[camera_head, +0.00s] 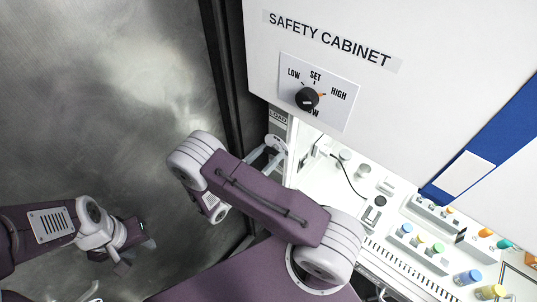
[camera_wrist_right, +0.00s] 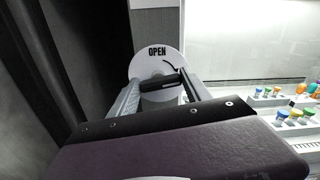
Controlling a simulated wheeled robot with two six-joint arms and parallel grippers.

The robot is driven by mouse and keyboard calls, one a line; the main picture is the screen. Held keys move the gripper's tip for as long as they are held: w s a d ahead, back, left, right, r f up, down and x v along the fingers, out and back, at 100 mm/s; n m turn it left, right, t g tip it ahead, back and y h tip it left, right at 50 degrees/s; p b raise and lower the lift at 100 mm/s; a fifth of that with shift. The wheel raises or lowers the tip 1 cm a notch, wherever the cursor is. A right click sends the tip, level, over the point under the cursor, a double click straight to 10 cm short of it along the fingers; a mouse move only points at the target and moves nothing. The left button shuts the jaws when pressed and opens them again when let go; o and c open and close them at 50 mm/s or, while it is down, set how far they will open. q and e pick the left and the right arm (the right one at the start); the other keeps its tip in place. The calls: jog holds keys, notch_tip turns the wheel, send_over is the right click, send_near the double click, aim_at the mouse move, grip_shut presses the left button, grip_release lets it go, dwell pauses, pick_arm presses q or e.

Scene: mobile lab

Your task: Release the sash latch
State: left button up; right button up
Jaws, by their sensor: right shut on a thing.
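The sash latch is a white round plate (camera_wrist_right: 150,63) marked OPEN with a black handle (camera_wrist_right: 163,83) across it, in the right wrist view. A small curved arrow is printed beside the word. My right gripper (camera_wrist_right: 162,92) has its two fingers on either side of the handle and is shut on it. In the head view my right gripper (camera_head: 268,154) reaches the cabinet's left edge, partly hidden by my own arm. The handle itself is hard to make out there. My left gripper (camera_head: 136,256) hangs at the lower left, empty, its fingers apart.
The white safety cabinet (camera_head: 420,85) has a LOW–SET–HIGH knob (camera_head: 307,98). Its lit work surface (camera_head: 325,180) holds racks (camera_head: 420,248) of colour-capped vials and small jars. A dark frame stands left of the latch. Bare metal wall (camera_head: 100,100) fills the left.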

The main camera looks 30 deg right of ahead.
jog(key=n, duration=0.3)
jog(key=shift+n, duration=0.3)
jog(key=n, duration=0.4)
jog(key=shift+w+n, duration=0.15)
jog(key=shift+n, duration=0.15)
jog(key=n, duration=0.4)
jog(key=shift+f+p, duration=0.1)
jog(key=shift+p, duration=0.25)
jog(key=shift+w+a+n, duration=0.1)
jog(key=shift+n, duration=1.6)
jog(key=o, duration=1.4)
jog(key=shift+c, duration=0.2)
